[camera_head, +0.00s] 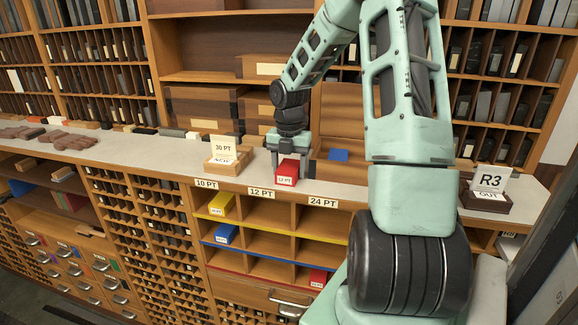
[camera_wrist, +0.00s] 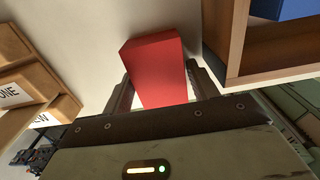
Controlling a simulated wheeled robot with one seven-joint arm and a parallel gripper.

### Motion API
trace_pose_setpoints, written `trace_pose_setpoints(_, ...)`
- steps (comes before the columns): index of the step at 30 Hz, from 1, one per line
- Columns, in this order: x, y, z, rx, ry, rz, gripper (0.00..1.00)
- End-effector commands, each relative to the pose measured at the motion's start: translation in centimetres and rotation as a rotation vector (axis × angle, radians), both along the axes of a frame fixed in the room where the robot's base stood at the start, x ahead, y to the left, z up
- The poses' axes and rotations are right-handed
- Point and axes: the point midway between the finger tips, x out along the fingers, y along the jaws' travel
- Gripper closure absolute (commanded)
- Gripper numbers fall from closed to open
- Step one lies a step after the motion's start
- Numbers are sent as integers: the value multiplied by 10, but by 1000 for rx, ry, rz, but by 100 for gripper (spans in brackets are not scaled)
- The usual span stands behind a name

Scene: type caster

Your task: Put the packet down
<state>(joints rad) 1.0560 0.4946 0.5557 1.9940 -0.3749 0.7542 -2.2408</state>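The red packet (camera_head: 287,173), with a white label on its front end, is at the counter's front edge, above the 12 PT column. I cannot tell whether it touches the counter or is just above it. In the wrist view the red packet (camera_wrist: 157,72) sits between the two fingers of my gripper (camera_wrist: 160,88), which is shut on it. In the head view my gripper (camera_head: 288,158) points down over the packet, and its fingers are partly hidden.
A wooden stand with a 30 PT card (camera_head: 222,155) is left of the packet. A blue packet (camera_head: 338,155) lies to the right. Below are cubbies with yellow (camera_head: 221,204), blue (camera_head: 226,234) and red (camera_head: 318,279) packets. The R3 OUT stand (camera_head: 487,200) is far right.

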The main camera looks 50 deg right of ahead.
Motion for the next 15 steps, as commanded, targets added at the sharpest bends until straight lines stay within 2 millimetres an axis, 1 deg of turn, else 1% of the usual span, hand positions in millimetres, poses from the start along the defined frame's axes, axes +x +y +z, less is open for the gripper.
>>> trace_pose_setpoints(4, 0, -1, 7, -2, -2, -2, 41)
trace_pose_setpoints(7, 0, -2, 21, -5, -4, -3, 41)
trace_pose_setpoints(15, 1, -1, 77, -4, -5, -2, 41)
